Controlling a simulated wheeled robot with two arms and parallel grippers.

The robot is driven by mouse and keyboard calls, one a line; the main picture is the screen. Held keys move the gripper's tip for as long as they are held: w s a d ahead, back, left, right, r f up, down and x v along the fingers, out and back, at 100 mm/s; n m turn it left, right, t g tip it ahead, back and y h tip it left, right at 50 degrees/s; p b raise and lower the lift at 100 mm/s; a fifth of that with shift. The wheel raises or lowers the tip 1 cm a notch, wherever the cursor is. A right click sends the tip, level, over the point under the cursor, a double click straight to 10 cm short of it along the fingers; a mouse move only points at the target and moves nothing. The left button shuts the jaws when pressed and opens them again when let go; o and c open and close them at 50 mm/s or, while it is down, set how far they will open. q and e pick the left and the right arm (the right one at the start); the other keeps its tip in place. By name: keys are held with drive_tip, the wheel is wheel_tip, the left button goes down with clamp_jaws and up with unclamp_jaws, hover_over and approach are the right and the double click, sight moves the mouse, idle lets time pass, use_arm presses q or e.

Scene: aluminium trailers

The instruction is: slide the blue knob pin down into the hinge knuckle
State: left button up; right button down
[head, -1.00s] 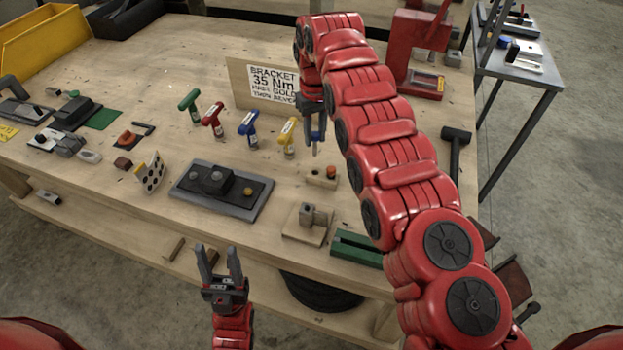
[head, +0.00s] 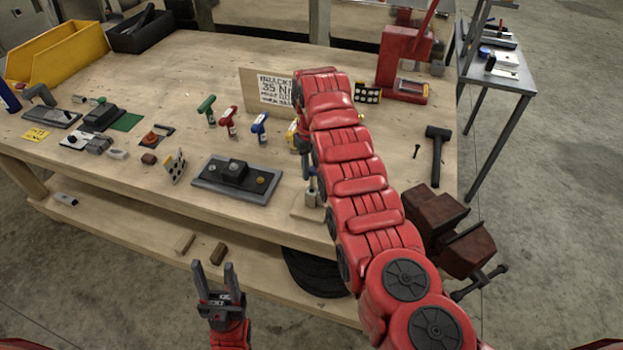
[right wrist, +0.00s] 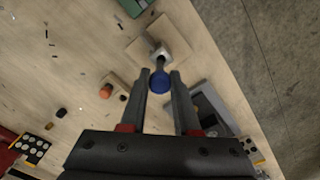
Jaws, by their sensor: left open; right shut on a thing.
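The blue knob pin (right wrist: 160,84) is between the fingertips of my right gripper (right wrist: 160,77) in the right wrist view, and my right gripper is shut on it. The grey hinge knuckle (right wrist: 155,50) stands on a wooden base (right wrist: 134,50), just beyond the knob in that view. The pin's shaft lines up with the knuckle; whether its tip is inside it, I cannot tell. In the head view my right arm partly hides the knuckle (head: 310,197) and base (head: 299,207). My left gripper (head: 213,266) is open and empty in front of the bench.
A dark fixture plate (head: 234,182) lies left of the hinge. Green, red and blue T-handle tools (head: 259,126) stand behind it near a sign board (head: 252,88). A hammer (head: 437,150) lies on the right, with a red-brown vise (head: 440,225) at the bench's edge.

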sight(312, 175)
drive_tip(key=shift+s+f+p, duration=0.2)
drive_tip(key=shift+f+p, duration=0.15)
drive_tip(key=shift+f, duration=0.35)
wheel_tip(312, 175, down, 3)
drive_tip(key=shift+w+f, duration=0.1)
drive_tip(key=shift+w, duration=0.05)
drive_tip(key=shift+f, duration=0.15)
drive_tip(key=c, duration=0.6)
unclamp_jaws()
drive_tip(key=shift+c, duration=0.2)
drive_tip(key=shift+r, duration=0.2)
